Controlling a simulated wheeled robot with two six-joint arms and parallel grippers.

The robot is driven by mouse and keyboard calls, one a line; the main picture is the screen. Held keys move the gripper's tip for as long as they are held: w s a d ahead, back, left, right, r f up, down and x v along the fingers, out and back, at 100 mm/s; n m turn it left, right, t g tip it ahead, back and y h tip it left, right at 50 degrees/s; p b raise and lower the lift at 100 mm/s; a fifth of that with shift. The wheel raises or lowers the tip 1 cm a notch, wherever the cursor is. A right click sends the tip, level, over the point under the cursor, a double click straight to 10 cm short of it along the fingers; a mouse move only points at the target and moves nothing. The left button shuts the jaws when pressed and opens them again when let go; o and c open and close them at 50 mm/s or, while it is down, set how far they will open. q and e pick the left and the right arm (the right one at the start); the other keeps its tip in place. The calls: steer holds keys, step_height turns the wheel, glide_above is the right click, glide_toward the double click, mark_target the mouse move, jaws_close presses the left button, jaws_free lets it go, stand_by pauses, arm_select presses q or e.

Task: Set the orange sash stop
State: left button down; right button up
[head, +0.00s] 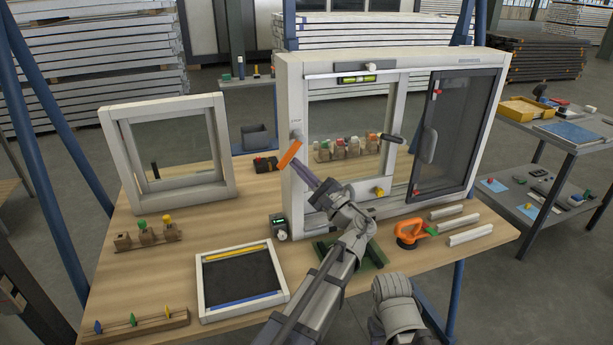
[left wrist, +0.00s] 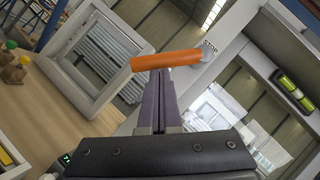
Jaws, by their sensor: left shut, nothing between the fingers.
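The orange sash stop (head: 287,156) is a flat bar on the left post of the large white window frame (head: 388,60). It slants down-left from its pivot beside the STOP mark. In the left wrist view the orange bar (left wrist: 165,61) lies across the top of my fingers, and its round grey pivot (left wrist: 208,51) is at its right end. My left gripper (head: 297,164) is shut and empty, with its fingertips (left wrist: 161,74) right at the bar. I cannot tell whether they touch it.
A smaller white frame (head: 107,125) stands at the left of the wooden bench (head: 150,270). A tray (head: 203,300) lies in front. An orange suction cup (head: 408,232) and white strips (head: 470,234) lie at right. A green level (left wrist: 292,90) is on the large frame.

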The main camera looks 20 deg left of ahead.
arm_select(q)
steer(key=m+t, duration=0.1)
steer(key=m, duration=0.1)
steer(key=s+a+m+t, duration=0.1)
steer(key=m, duration=0.1)
steer(key=a+m+t+b, duration=0.1)
steer(key=t, duration=0.1)
steer(key=shift+s+r+m+h, duration=0.25)
steer(key=shift+r+m+h, duration=0.15)
steer(key=shift+s+a+r+m+t, duration=0.1)
steer(key=shift+a+r+m+t, duration=0.25)
steer(key=shift+m, duration=0.25)
